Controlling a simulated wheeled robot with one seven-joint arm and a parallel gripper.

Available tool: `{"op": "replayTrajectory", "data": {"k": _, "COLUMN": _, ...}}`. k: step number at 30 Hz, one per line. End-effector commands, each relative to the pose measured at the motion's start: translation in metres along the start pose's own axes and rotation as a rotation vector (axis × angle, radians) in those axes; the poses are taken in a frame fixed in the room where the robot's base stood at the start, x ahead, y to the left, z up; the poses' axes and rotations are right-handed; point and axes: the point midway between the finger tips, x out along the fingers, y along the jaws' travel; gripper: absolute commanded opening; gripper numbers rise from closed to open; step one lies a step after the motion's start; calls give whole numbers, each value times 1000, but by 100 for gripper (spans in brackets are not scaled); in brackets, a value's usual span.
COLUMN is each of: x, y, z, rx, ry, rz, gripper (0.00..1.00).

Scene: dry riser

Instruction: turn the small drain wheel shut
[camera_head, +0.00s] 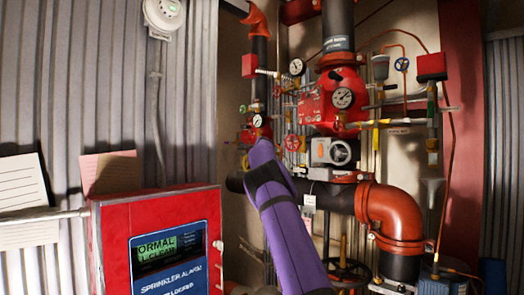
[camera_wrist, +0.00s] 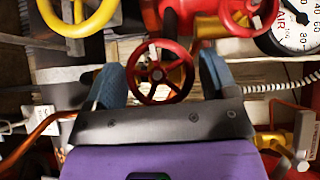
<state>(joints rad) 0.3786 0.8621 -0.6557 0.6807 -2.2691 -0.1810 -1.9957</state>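A small red handwheel (camera_wrist: 160,72) with spokes and a centre hub is in the middle of the wrist view. My gripper (camera_wrist: 163,66) is open, one blue-grey finger on the left of the wheel and one on the right, with gaps showing between finger and rim. In the head view my purple arm reaches up to the left part of the pipework, and its end hides what is behind it; the fingers cannot be made out there. A small red wheel (camera_head: 292,142) shows just right of the arm's end; I cannot tell whether it is the same one.
Another red wheel (camera_wrist: 249,14) and a pressure gauge marked AIR (camera_wrist: 296,26) are at upper right in the wrist view. A yellow wheel (camera_wrist: 78,14) is at upper left. A red alarm panel (camera_head: 160,240) stands left of my arm; a large orange elbow pipe (camera_head: 392,218) is right.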

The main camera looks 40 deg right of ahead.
Motion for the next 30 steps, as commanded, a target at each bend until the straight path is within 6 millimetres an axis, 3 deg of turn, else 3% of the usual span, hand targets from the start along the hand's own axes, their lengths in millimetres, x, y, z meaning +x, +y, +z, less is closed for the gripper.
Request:
{"op": "replayTrajectory", "data": {"k": 1, "x": 0, "y": 0, "z": 0, "rx": 0, "ry": 0, "rz": 0, "gripper": 67}}
{"op": "replayTrajectory", "data": {"k": 4, "x": 0, "y": 0, "z": 0, "rx": 0, "ry": 0, "rz": 0, "gripper": 44}}
{"op": "replayTrajectory", "data": {"k": 5, "x": 0, "y": 0, "z": 0, "rx": 0, "ry": 0, "rz": 0, "gripper": 41}}
{"op": "replayTrajectory", "data": {"k": 30, "x": 0, "y": 2, "z": -2, "rx": 120, "ry": 1, "rz": -113, "gripper": 41}}
